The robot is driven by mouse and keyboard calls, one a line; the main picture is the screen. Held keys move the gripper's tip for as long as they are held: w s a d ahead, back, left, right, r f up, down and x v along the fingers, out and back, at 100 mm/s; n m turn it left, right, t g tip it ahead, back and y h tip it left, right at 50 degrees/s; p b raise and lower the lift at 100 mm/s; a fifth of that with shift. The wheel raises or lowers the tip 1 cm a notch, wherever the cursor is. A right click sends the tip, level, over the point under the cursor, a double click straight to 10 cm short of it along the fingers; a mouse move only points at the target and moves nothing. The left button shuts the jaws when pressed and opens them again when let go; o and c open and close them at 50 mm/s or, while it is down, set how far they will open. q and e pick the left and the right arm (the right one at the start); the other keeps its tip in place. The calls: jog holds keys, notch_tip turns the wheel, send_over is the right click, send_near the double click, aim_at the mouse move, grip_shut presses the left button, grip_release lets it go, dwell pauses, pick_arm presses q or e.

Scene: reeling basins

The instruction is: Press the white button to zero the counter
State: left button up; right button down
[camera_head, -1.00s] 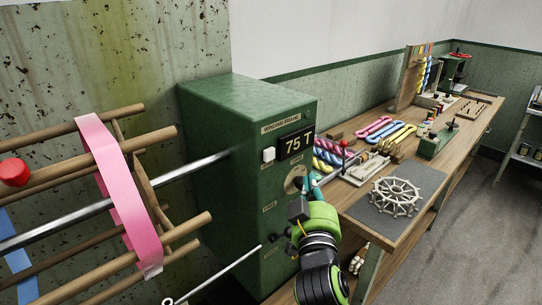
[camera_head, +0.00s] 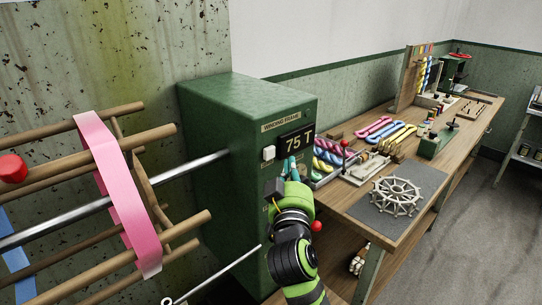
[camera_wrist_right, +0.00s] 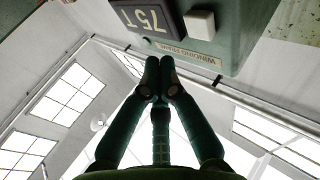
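The white button (camera_head: 269,153) is a small square block on the front of the green winding frame (camera_head: 215,125). It sits left of the dark counter display (camera_head: 296,143), which reads 75 T. My right gripper (camera_head: 290,166) is just below the display, a little to the right of and lower than the button. In the right wrist view, its fingertips (camera_wrist_right: 160,78) are together with nothing between them. The button (camera_wrist_right: 200,25) and the counter (camera_wrist_right: 147,18) show upside down beyond them, with a gap in the picture. My left gripper is out of view.
A wooden reel with a pink band (camera_head: 118,190) stands at the left. A workbench at the right holds several coloured skeins (camera_head: 375,128) and a spoked wheel on a grey mat (camera_head: 355,212). A red ball (camera_head: 317,225) shows beside my right forearm.

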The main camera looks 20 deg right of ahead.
aim_at(279, 145)
jog(key=shift+w+a+b, duration=0.2)
jog(key=shift+w+a, duration=0.05)
jog(key=shift+w, duration=0.5)
jog(key=shift+w+a+b, duration=0.15)
jog(key=shift+w+a, duration=0.1)
jog(key=shift+w, duration=0.45)
jog(key=shift+w, duration=0.15)
dwell(0.3)
jog(key=shift+w+a, duration=0.15)
jog(key=shift+w, duration=0.1)
jog(key=shift+w+a+b, duration=0.15)
jog(key=shift+w+b, duration=0.25)
dwell(0.8)
jog(key=shift+s, duration=0.1)
jog(key=shift+s+d, duration=0.3)
jog(key=shift+s, duration=0.45)
